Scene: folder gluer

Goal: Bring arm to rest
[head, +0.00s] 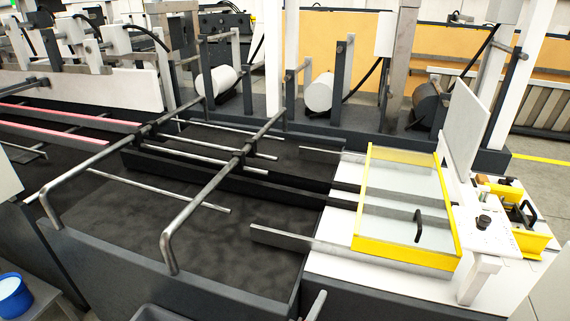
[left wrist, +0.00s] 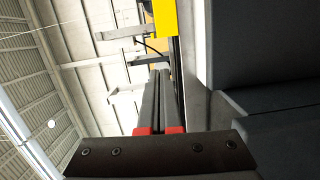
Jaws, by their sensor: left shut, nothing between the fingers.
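My left gripper (left wrist: 161,72) shows in the left wrist view. Its two long grey fingers, red at the base, lie side by side, shut with nothing between them. I cannot make it out clearly in the head view. My right gripper is not in view. In the left wrist view a dark grey surface stands close on the right of the fingers, and a yellow part lies beyond their tips. I cannot tell the exact gap to either.
The folder gluer fills the head view, with steel rails over a dark bed. A yellow-framed clear guard (head: 405,255) covers its right end. A yellow part with a black handle (head: 535,240) sits at the far right. A blue tub (head: 12,295) stands at lower left.

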